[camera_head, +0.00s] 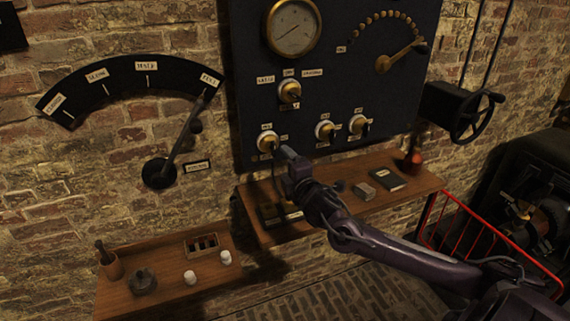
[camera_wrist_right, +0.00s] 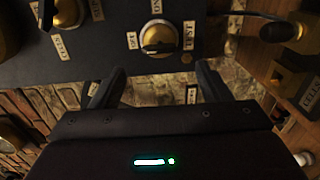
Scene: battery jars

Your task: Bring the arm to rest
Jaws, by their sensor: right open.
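My right arm reaches in from the lower right in the head view. Its gripper (camera_head: 287,158) is in front of the lower edge of the dark panel (camera_head: 355,95), just right of and below a brass knob (camera_head: 267,141). In the right wrist view the two dark fingers of the right gripper (camera_wrist_right: 160,84) stand apart with nothing between them. A brass knob with a black handle (camera_wrist_right: 159,38) and a "TEST" label is just beyond the fingertips, apart from them as far as I can tell. My left gripper is not in view.
A wooden shelf (camera_head: 425,184) below the panel carries a dark device (camera_head: 270,213), a grey block (camera_head: 364,191) and a notebook (camera_head: 387,179). A lower shelf (camera_head: 172,266) holds small jars. A lever (camera_head: 185,145) points at "FULL". A red rail (camera_head: 480,240) stands right.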

